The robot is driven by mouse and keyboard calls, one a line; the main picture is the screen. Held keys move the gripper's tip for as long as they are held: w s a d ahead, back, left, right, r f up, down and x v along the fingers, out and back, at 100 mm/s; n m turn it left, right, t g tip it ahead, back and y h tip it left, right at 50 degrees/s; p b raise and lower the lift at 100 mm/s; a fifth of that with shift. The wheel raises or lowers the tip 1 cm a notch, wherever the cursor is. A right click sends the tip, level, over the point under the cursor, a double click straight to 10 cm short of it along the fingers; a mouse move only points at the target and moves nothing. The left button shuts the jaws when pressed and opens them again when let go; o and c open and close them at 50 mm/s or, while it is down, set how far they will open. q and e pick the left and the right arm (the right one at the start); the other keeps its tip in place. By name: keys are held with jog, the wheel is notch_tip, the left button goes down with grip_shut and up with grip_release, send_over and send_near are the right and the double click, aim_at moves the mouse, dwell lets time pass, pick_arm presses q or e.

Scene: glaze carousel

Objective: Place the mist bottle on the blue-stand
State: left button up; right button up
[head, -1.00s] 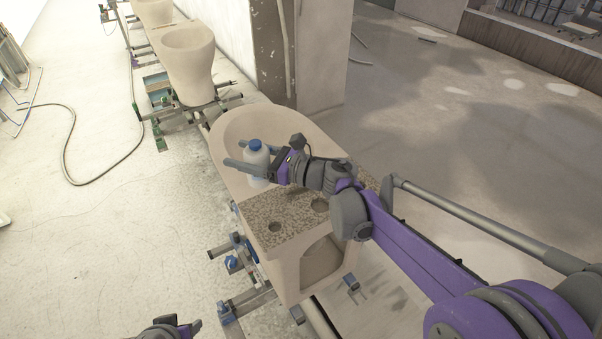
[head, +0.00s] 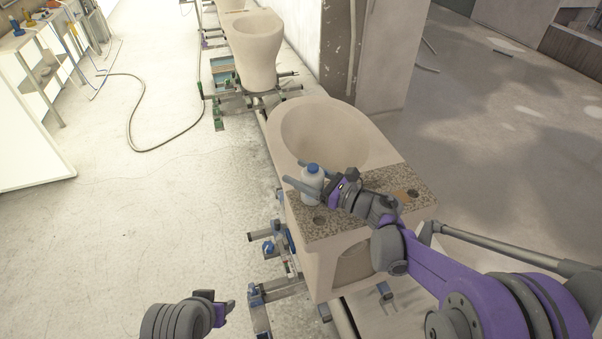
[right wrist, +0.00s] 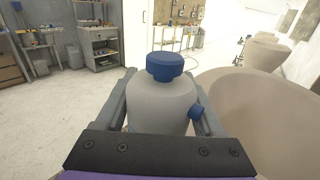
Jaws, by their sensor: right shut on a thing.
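The mist bottle (head: 312,190) is white with a blue cap. My right gripper (head: 299,181) is shut on it and holds it upright at the left edge of the nearest toilet's speckled rear deck (head: 345,213). I cannot tell whether its base touches the deck. In the right wrist view the bottle (right wrist: 160,103) sits between both fingers, with a small blue knob on its side. The stand with blue clamps, likely the blue-stand (head: 268,291), is under this toilet, partly hidden by it. My left gripper (head: 225,308) is low at the left, away from the bottle; its jaws are unclear.
The nearest toilet's open bowl (head: 325,140) lies beyond the deck. Another toilet (head: 257,50) on a stand with green clamps (head: 218,110) is farther back. A hose (head: 135,130) lies on the floor. A workbench (head: 38,50) stands far left. The left floor is mostly clear.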

jog(key=shift+f, duration=0.1)
jog(key=shift+w+f, duration=0.1)
jog(key=shift+f, duration=0.05)
jog(key=o, duration=1.2)
jog(key=shift+o, duration=1.4)
